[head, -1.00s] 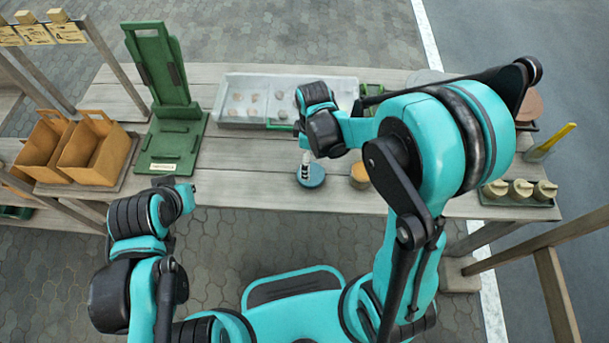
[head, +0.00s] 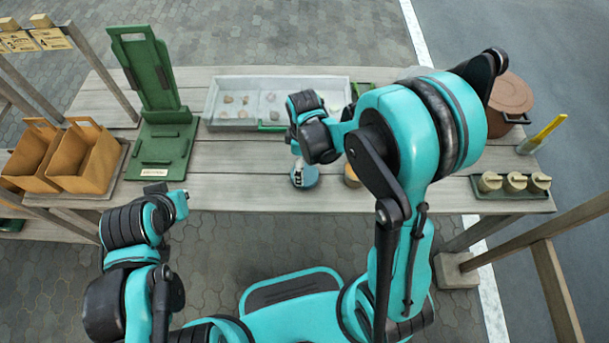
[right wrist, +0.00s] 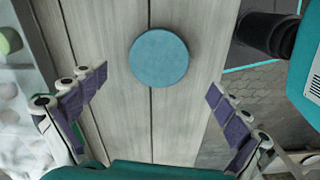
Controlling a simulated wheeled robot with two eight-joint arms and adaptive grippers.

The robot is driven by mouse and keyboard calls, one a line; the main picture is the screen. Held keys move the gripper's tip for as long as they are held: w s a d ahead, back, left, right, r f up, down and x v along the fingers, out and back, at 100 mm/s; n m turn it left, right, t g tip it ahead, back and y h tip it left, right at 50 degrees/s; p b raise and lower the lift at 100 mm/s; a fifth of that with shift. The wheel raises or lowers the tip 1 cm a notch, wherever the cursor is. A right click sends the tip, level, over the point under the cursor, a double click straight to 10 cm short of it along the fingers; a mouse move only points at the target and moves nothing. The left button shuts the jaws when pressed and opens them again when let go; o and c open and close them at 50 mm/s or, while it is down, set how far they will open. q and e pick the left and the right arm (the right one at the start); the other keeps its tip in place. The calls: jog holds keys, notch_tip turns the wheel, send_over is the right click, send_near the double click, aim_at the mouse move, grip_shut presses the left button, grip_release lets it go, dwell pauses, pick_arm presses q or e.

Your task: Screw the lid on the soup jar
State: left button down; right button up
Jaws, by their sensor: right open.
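A round blue disc (head: 306,176), which looks like the lid, lies on the wooden table. It shows whole and flat in the right wrist view (right wrist: 159,57); I cannot tell if anything is under it. My right gripper (head: 298,168) is over it and partly hides it in the head view. In the right wrist view its fingers (right wrist: 155,87) are spread wide and empty, with the disc beyond them. A small tan object (head: 351,178), possibly the soup jar, is just right of the disc, partly hidden by my arm. My left gripper (head: 168,191) hangs off the table's front edge; its jaws are unclear.
A pale tray (head: 215,122) with several small pieces stands behind. A green stand (head: 160,150) and orange-brown boxes (head: 90,165) are at left. Several lidded pots (head: 515,182), a brown pot (head: 511,95) and a yellow-handled tool (head: 545,131) are at right.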

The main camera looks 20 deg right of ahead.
aim_at(311, 174)
notch_tip(311, 174, down, 5)
jog(key=shift+w+f+b, duration=0.1)
jog(key=shift+b, duration=1.15)
jog(key=c, duration=0.9)
